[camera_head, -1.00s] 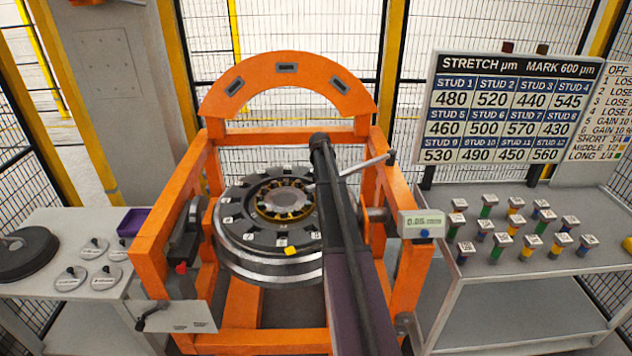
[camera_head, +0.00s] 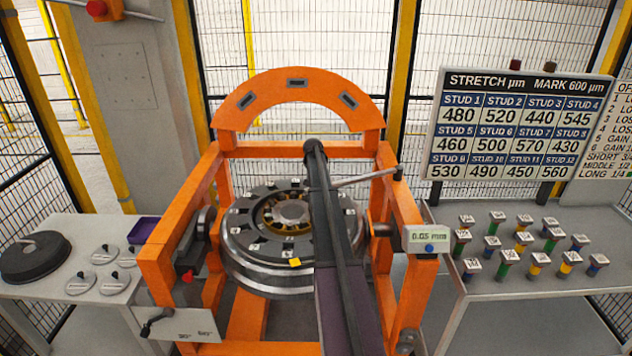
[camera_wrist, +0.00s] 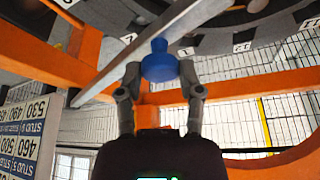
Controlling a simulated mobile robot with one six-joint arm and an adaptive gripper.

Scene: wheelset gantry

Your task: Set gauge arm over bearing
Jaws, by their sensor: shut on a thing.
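The gauge arm (camera_head: 362,179) is a thin grey bar with a dark end at the right, reaching left over the bearing side of the orange gantry. In the wrist view the bar (camera_wrist: 165,38) crosses diagonally, with a blue knob (camera_wrist: 158,62) at it. My gripper (camera_wrist: 161,74) is shut on the blue knob, one finger each side. In the head view my own arm hides the gripper and the bar's left part. The bearing (camera_head: 290,212), at the centre of the dark numbered wheel disc (camera_head: 258,255), is visible left of my arm.
A gauge display (camera_head: 425,236) sits on the right gantry post. The orange arch (camera_head: 297,82) rises behind. The right table (camera_head: 500,315) holds several coloured studs below a stud board (camera_head: 518,125). The left table (camera_head: 60,288) holds a dark round lid (camera_head: 35,258) and several small handled discs.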

